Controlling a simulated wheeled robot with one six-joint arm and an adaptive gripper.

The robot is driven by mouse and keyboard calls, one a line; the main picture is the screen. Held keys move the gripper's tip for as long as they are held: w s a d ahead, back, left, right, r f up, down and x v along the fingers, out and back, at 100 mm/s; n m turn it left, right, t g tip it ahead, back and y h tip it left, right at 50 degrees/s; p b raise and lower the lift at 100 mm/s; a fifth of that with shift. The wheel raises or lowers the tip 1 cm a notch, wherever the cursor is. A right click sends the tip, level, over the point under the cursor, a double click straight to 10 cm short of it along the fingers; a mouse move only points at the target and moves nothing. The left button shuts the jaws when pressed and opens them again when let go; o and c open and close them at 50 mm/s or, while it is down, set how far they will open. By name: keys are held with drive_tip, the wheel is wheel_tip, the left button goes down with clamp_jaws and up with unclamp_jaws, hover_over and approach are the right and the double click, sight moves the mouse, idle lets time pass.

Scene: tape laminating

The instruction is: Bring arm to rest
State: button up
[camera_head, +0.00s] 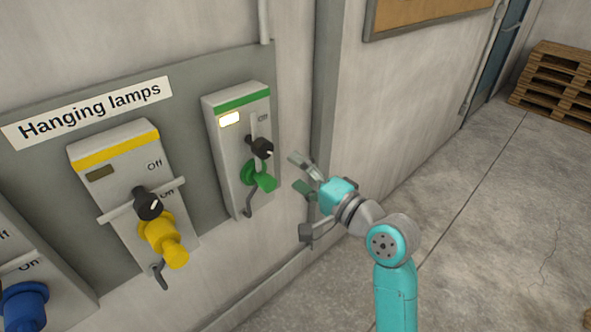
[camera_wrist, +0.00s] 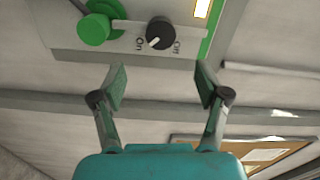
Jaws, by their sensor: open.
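My arm is teal and grey and reaches up from the lower right in the head view. My gripper (camera_head: 297,173) is open and empty, just right of the green-striped switch box (camera_head: 228,150). In the wrist view my gripper (camera_wrist: 160,85) shows two spread fingers with nothing between them. The black knob (camera_wrist: 159,32) of the green-striped box lies beyond the fingertips, apart from them. A green plug (camera_wrist: 94,28) sits beside the knob. The box's small window (camera_head: 229,119) is lit white.
A yellow-striped box (camera_head: 115,150) with a yellow plug (camera_head: 163,238) is to the left under the "Hanging lamps" sign (camera_head: 88,112). A blue plug (camera_head: 24,304) is at the lower left. A wall corner stands right behind my gripper. The floor (camera_head: 500,220) at right is clear; pallets (camera_head: 555,85) stand far back.

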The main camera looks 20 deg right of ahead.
drive_tip(key=s+a+f+n+g+h, duration=0.15)
drive_tip(key=s+f+h, duration=0.35)
drive_tip(key=s+f, duration=1.3)
drive_tip(key=s+a+f+n, duration=0.1)
drive_tip(key=s+n, duration=0.4)
drive_tip(key=s, duration=0.7)
drive_tip(key=s+a+f+n, duration=0.1)
drive_tip(key=s+f+n, duration=0.2)
drive_tip(key=s, duration=0.9)
drive_tip(key=n+g, duration=0.1)
drive_tip(key=n, duration=0.2)
drive_tip(key=shift+a+h, duration=0.15)
drive_tip(key=shift+h, duration=0.15)
drive_tip(key=shift+s, duration=0.1)
